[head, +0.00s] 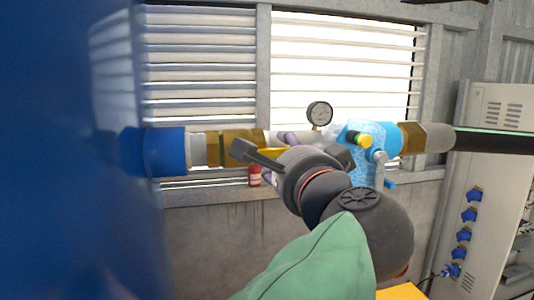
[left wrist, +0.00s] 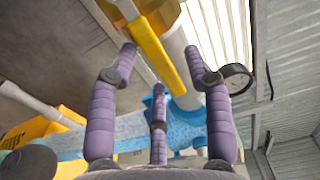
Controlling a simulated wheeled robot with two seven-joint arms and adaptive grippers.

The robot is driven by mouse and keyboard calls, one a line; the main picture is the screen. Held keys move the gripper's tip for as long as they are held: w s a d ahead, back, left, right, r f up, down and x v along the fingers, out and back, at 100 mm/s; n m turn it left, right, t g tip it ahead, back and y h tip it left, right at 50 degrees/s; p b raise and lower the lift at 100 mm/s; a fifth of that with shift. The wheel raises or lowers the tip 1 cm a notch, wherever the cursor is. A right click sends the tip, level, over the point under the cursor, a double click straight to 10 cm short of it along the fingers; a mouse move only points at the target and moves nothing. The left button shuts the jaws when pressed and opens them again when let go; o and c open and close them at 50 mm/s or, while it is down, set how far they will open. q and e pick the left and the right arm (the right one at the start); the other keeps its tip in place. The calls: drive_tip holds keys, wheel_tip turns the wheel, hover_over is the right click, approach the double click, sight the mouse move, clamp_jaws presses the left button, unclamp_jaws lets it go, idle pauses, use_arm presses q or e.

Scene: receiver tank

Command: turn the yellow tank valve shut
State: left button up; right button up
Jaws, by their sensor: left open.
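The yellow tank valve has a brass body (head: 228,148) in the pipe beside the blue tank. Its yellow lever (head: 271,153) shows only in part behind my gripper in the head view. In the left wrist view the lever (left wrist: 160,58) lies along the pipe, between my spread fingers. My left gripper (head: 288,155) is in front of the pipe. Its purple fingers show in the left wrist view (left wrist: 160,66), open and not closed on the lever; whether any finger touches it I cannot tell. My right gripper is not in view.
A large blue tank (head: 65,150) fills the left. A pressure gauge (head: 320,113) stands above the pipe. A light blue valve body (head: 395,137) with a yellow-tipped handle is right of my gripper. A red can (head: 254,176) sits on the ledge. A grey cabinet (head: 466,160) stands right.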

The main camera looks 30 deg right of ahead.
use_arm(q)
drive_tip(key=shift+w+d+f, duration=0.1)
drive_tip(key=shift+w+d, duration=0.15)
drive_tip(key=shift+s, duration=0.1)
clamp_jaws()
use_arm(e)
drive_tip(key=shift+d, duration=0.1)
